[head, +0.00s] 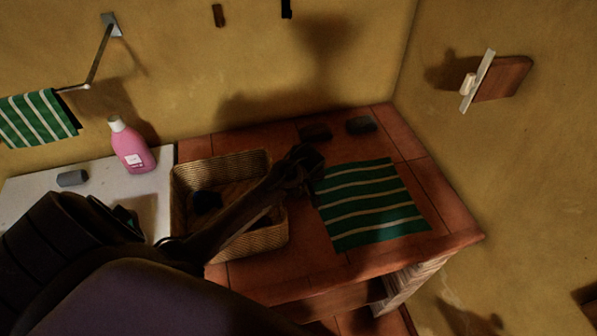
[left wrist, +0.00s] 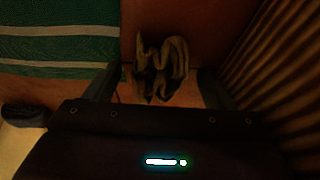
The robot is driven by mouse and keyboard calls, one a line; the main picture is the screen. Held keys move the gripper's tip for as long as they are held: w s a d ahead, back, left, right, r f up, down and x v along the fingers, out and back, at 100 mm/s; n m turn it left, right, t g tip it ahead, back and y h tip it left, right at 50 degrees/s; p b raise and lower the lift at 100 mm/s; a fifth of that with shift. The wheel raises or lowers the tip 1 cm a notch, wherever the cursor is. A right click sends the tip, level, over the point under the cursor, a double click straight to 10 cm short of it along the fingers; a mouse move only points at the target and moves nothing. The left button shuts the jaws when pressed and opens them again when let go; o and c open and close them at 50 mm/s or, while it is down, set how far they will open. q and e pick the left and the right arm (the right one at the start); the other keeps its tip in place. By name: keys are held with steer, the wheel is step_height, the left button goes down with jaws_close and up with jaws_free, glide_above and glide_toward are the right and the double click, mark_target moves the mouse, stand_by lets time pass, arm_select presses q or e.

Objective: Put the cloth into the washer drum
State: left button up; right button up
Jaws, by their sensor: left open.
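A small crumpled cloth (left wrist: 162,68), dark with pale folded edges, lies on the brick counter in the left wrist view. My left gripper (left wrist: 158,84) is open, with one finger to each side of the cloth's near part; I cannot tell whether they touch it. In the head view my left gripper (head: 303,166) is low over the counter between the basket and a flat green striped cloth (head: 370,205); the crumpled cloth cannot be made out there. The striped cloth also shows in the left wrist view (left wrist: 55,45). No washer drum and no right gripper show.
A wicker basket (head: 274,240) with something dark inside stands beside my left gripper. Two dark items (head: 316,132) (head: 361,125) lie at the counter's back. A pink bottle (head: 132,150) and grey block (head: 72,178) stand on a white top (head: 150,205). A striped towel (head: 38,118) hangs left.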

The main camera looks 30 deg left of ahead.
arm_select(q)
steer(key=c, duration=1.1)
